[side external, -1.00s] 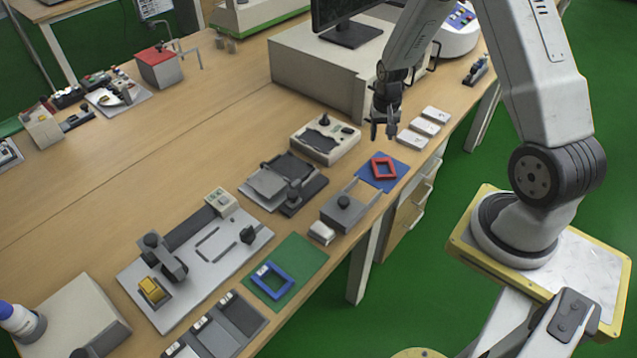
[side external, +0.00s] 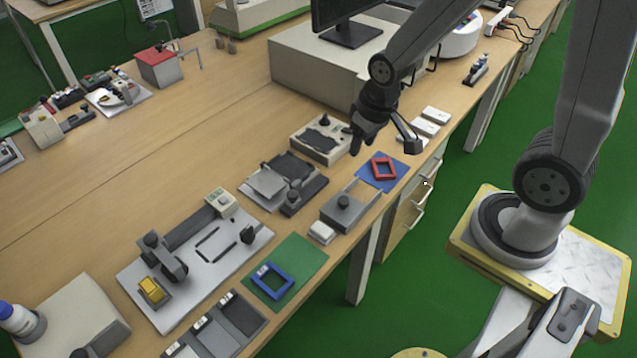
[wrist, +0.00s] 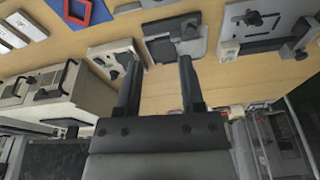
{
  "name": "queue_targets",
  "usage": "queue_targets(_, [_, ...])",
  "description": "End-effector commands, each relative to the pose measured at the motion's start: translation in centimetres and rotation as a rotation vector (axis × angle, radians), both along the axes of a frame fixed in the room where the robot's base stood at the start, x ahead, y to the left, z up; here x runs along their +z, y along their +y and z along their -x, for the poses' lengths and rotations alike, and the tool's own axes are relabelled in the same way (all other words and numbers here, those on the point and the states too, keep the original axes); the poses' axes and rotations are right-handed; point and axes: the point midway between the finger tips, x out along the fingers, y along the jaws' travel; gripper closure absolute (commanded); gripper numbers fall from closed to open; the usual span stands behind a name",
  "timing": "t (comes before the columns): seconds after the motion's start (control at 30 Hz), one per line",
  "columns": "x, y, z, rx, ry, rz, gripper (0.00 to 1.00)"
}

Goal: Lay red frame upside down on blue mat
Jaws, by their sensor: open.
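The red frame (side external: 376,169) lies flat on the blue mat (side external: 365,174) near the table's front edge, within the mat's borders. I cannot tell which face of it is up. In the wrist view, the red frame (wrist: 70,17) and a part of the blue mat (wrist: 101,12) show at the top left, cut by the picture's edge. My gripper (side external: 384,146) is above the table, behind and above the red frame in the side view, apart from it. In the wrist view my gripper (wrist: 157,60) has its two fingers wide apart with nothing between them.
A blue frame (side external: 287,289) lies on a green mat (side external: 310,258) further left. A grey fixture (side external: 345,209) stands beside the blue mat, a beige control box (side external: 322,140) behind it, and white blocks (side external: 435,115) to its right. A large beige cabinet (side external: 310,80) stands behind.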

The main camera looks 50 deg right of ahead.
Motion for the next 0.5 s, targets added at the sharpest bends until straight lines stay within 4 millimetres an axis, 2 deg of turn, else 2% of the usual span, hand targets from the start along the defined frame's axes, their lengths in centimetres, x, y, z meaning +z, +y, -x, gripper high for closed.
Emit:
queue_targets(0.03, [0.4, 0.8, 0.6, 0.034, -0.011, 0.003, 0.50])
queue_targets(0.2, [0.9, 2.0, 1.9, 0.096, -0.029, 0.007, 0.50])
queue_targets(0.5, [0.9, 2.2, 2.2, 0.108, -0.031, 0.009, 0.50])
